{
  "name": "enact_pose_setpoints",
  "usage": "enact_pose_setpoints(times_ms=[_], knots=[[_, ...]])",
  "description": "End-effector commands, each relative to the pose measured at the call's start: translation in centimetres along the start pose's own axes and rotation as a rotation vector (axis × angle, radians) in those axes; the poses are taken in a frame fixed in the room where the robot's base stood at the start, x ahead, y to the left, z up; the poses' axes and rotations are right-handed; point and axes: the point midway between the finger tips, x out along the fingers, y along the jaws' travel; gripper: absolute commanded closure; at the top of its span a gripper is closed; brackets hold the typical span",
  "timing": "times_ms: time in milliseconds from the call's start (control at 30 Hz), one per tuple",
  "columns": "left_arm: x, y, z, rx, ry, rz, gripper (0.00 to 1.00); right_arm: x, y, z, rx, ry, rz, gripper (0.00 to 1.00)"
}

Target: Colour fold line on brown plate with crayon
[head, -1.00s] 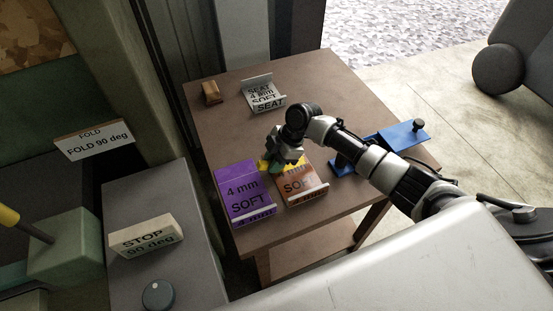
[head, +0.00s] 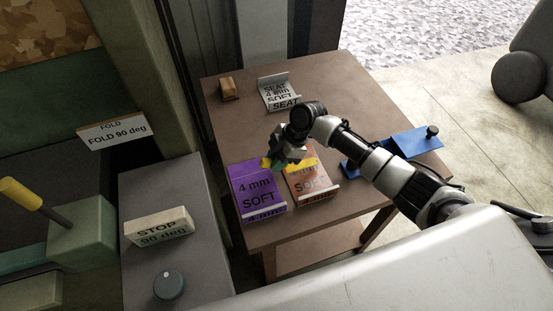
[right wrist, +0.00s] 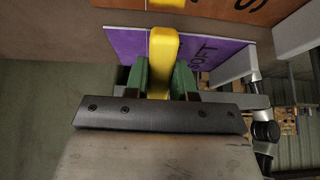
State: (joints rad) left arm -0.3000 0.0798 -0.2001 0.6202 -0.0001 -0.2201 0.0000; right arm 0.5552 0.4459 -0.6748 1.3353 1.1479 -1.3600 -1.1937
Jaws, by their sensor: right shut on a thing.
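The brown plate (head: 312,184), orange-brown and marked SOFT, lies on the table beside a purple plate (head: 250,178) marked 4 mm SOFT. A yellow band (head: 303,163) crosses the brown plate's upper part. My right gripper (head: 277,158) is shut on a yellow crayon (right wrist: 162,62), held between its green fingers. The crayon is over the purple plate's upper right corner, left of the brown plate. Whether its tip touches anything cannot be told. In the right wrist view the brown plate (right wrist: 235,8) shows at the top, beyond the purple plate. My left gripper is not in view.
A grey SEAT plate (head: 277,93) and a small brown block (head: 228,88) lie at the table's back. A blue fixture (head: 415,142) stands at the right. A STOP block (head: 158,227), a knob (head: 169,285) and a FOLD 90 deg sign (head: 113,132) are left.

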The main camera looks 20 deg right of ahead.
Motion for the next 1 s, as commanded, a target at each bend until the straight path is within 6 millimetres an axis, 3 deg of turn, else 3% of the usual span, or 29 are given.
enact_pose_setpoints(times_ms=[33, 467, 1000], knots=[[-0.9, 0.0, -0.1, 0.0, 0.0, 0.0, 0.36, -0.9, 0.0, -0.5, 0.0, 0.0, 0.001, 0.99], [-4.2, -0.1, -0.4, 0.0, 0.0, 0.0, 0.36, -4.5, 0.0, -2.6, -0.001, 0.0, 0.001, 0.99], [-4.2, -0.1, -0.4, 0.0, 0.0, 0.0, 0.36, -4.5, 0.0, -2.6, 0.0, 0.0, 0.0, 0.99]])
